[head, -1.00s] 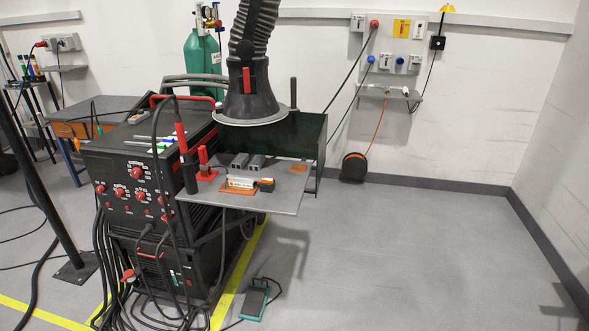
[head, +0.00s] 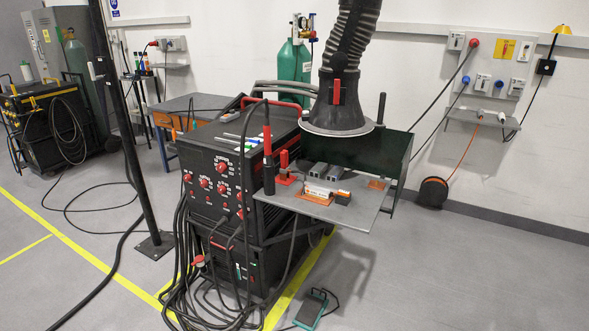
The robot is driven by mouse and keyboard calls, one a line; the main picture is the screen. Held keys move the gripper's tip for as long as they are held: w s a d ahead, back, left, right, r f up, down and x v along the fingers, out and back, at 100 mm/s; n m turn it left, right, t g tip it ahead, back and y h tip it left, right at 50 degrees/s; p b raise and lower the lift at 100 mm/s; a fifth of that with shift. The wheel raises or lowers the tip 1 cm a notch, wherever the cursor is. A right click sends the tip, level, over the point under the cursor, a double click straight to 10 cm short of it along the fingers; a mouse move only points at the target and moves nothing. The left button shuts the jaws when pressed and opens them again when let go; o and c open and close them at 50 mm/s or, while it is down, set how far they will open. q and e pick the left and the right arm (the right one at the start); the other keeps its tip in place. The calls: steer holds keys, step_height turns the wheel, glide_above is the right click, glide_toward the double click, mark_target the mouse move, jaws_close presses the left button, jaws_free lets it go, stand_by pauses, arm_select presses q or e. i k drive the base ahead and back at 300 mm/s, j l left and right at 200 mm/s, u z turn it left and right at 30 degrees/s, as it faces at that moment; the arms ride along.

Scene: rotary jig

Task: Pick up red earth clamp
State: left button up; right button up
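A small red clamp-like piece (head: 285,170) stands upright at the back left of the grey shelf plate (head: 330,212) beside the black welding machine (head: 225,160). It looks like the red earth clamp, but it is too small to be sure. A black torch with a red upper part (head: 267,142) stands upright just left of it, close by. Neither of my grippers shows in the head view.
A fume extraction hood (head: 340,105) hangs low over the shelf's back edge, before a dark green screen (head: 372,152). Grey bars (head: 327,171) and an orange-and-white block (head: 318,193) lie on the shelf. Cables and a pedal (head: 311,309) lie on the floor; floor at right is clear.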

mark_target(285, 172)
steer(key=i+l+z, duration=0.2)
steer(key=i, duration=1.15)
steer(key=k+j, duration=0.05)
steer(key=j, duration=0.05)
